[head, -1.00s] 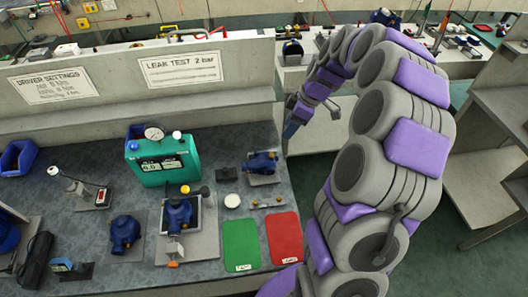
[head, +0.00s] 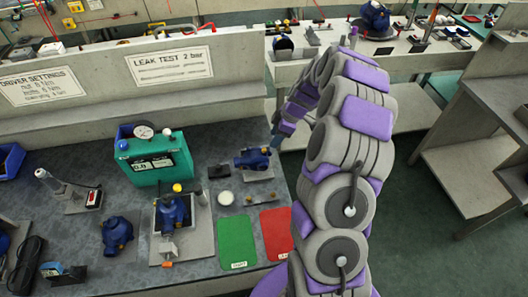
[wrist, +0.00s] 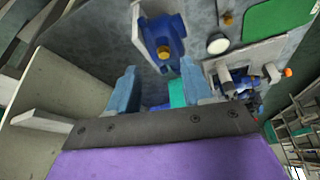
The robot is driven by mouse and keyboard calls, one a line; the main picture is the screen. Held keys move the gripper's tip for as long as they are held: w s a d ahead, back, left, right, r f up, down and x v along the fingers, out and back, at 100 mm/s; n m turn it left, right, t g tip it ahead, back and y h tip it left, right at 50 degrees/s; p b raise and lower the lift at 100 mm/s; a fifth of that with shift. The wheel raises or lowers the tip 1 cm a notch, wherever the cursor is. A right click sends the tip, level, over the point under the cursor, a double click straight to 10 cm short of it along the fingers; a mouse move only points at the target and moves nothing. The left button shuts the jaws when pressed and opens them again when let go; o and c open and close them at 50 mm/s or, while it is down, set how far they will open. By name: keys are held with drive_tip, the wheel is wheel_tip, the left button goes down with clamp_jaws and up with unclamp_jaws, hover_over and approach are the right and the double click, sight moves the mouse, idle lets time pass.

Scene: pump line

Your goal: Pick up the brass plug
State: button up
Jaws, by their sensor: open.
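Two small brass pieces, either of which may be the brass plug (head: 249,199), sit on a narrow grey strip behind the green and red mats; they are too small to tell apart. In the wrist view a small brass piece (wrist: 228,19) shows near the top. A blue pump (head: 252,158) lies on a grey plate behind the strip; in the wrist view it has a brass-coloured fitting (wrist: 164,52). My gripper (wrist: 161,86) is open and empty, its blue fingers spread below the pump in that view. In the head view its tip (head: 275,141) is beside the pump, at the bench's right edge.
A green leak tester (head: 157,158) stands at the back. A blue pump in a grey fixture (head: 172,212), another blue pump (head: 117,233), a white round cap (head: 226,198), a green mat (head: 237,243) and a red mat (head: 276,234) occupy the bench. Floor is open to the right.

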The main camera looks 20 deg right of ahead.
sight(264, 149)
drive_tip(key=shift+a+b+x, duration=0.25)
drive_tip(key=shift+b+x, duration=0.2)
drive_tip(key=shift+x, duration=1.1)
drive_tip(key=shift+a+b+x, duration=0.2)
drive_tip(key=shift+b+x, duration=0.25)
drive_tip(key=shift+x, duration=1.05)
drive_tip(key=shift+r, duration=0.25)
drive_tip(key=shift+c, duration=0.5)
clamp_jaws()
